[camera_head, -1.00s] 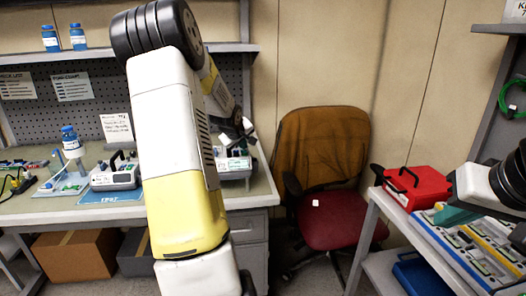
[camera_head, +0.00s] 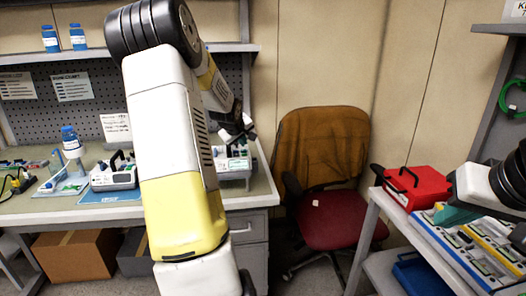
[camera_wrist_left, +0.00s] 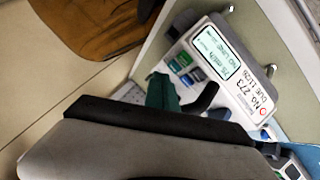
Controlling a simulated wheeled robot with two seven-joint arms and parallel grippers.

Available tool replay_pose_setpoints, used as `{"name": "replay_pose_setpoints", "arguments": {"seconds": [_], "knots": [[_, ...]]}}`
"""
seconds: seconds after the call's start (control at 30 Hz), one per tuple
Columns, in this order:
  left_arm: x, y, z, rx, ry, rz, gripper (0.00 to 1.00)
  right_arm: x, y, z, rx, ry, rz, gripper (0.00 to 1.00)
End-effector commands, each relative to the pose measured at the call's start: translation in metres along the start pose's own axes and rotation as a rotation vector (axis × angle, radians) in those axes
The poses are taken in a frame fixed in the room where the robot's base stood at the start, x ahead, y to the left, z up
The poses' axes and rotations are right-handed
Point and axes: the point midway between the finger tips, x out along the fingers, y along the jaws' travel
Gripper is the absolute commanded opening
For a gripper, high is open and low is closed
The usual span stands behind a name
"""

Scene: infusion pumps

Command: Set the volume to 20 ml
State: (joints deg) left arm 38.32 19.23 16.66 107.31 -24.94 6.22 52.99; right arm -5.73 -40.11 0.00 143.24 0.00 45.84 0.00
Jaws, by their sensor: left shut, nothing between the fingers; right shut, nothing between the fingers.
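An infusion pump (camera_head: 236,166) stands at the right end of the left bench, partly hidden by my left arm. In the left wrist view the pump (camera_wrist_left: 238,82) shows a small lit display (camera_wrist_left: 215,52), a label reading "No 273", and several blue and green buttons (camera_wrist_left: 184,68). The display seems to read "75 ml/h" and "NO LINE". My left gripper (camera_head: 243,135) is shut and empty just above the pump; its teal and dark fingers (camera_wrist_left: 181,98) show close to the button area. Contact cannot be told. My right gripper (camera_head: 452,215) is shut and empty over the right cart, partly visible.
Another pump (camera_head: 114,174) stands on a blue mat further left on the bench. A red case (camera_head: 420,187) and trays with blue and yellow strips (camera_head: 470,247) lie on the right cart. A red chair (camera_head: 333,217) stands between bench and cart.

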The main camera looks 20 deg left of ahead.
Motion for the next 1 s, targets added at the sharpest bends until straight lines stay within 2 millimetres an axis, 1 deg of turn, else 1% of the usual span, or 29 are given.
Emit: {"name": "replay_pose_setpoints", "arguments": {"seconds": [0.27, 0.73, 1.0], "knots": [[-0.001, 0.001, -0.001, 0.0, 0.001, 0.001, 0.0, 0.0, 0.0, 0.0, 0.0, 0.0, 0.0, 0.0], [-0.03, 0.022, -0.023, 0.0, 0.002, 0.001, 0.0, 0.0, 0.0, 0.0, 0.0, 0.0, 0.0, 0.0], [-0.035, 0.026, -0.026, 0.0, 0.0, 0.001, 0.0, 0.0, 0.0, 0.0, 0.0, 0.0, 0.0, 0.0]]}}
